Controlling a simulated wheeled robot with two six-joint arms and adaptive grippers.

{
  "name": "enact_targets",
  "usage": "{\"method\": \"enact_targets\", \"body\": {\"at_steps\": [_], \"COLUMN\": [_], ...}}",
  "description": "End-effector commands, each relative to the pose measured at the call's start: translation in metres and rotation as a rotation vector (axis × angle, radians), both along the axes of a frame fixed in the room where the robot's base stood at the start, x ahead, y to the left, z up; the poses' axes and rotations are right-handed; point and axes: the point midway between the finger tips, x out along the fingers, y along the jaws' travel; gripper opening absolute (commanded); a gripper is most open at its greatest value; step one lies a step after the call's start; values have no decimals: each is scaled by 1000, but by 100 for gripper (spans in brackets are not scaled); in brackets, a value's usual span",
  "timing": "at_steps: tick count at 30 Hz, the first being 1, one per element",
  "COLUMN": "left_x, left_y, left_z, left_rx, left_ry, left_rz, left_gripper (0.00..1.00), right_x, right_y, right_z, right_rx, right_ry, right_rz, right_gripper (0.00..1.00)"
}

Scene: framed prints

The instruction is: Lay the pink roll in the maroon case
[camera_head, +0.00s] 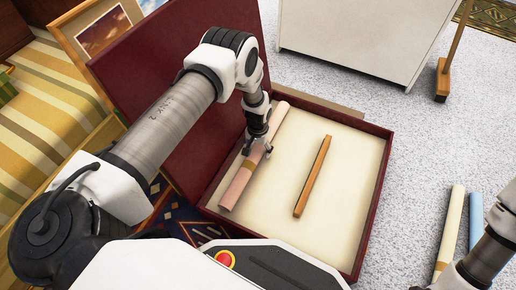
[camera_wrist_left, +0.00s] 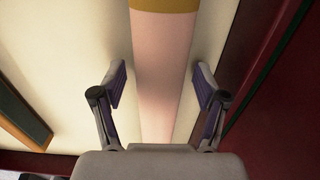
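The pink roll (camera_head: 238,186) lies lengthwise inside the open maroon case (camera_head: 372,205), along the left side of its cream interior. A tan band circles the roll. My left gripper (camera_head: 258,148) is over the roll from above. In the left wrist view my left gripper (camera_wrist_left: 161,78) is open, with one finger on each side of the pink roll (camera_wrist_left: 163,50) and a visible gap between each finger and the roll. My left arm hides part of the case's raised lid (camera_head: 150,60). My right gripper is not in view; only part of my right arm shows at lower right.
A wooden bar (camera_head: 312,177) lies in the case to the right of the roll. A cream roll (camera_head: 450,230) and a blue roll (camera_head: 476,218) stand or lie at right on the speckled floor. A white cabinet (camera_head: 360,35) stands behind. A framed print (camera_head: 103,30) is at upper left.

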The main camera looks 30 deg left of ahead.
Motion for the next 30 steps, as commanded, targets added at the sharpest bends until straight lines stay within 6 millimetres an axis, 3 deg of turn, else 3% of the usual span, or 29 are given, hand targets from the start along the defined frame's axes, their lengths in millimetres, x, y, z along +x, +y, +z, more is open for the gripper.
{"method": "enact_targets", "body": {"at_steps": [8,21,25,30], "left_x": [0,0,0,-2], "left_y": [0,0,0,-1], "left_z": [9,111,123,123], "left_rx": [0,0,0,0], "left_ry": [0,-1,0,1], "left_rz": [0,0,0,-1], "left_gripper": [73,73,73,73], "right_x": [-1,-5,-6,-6], "right_y": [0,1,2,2], "right_z": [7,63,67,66], "right_rx": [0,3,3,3], "right_ry": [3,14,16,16], "right_rz": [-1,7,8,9], "right_gripper": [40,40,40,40]}}
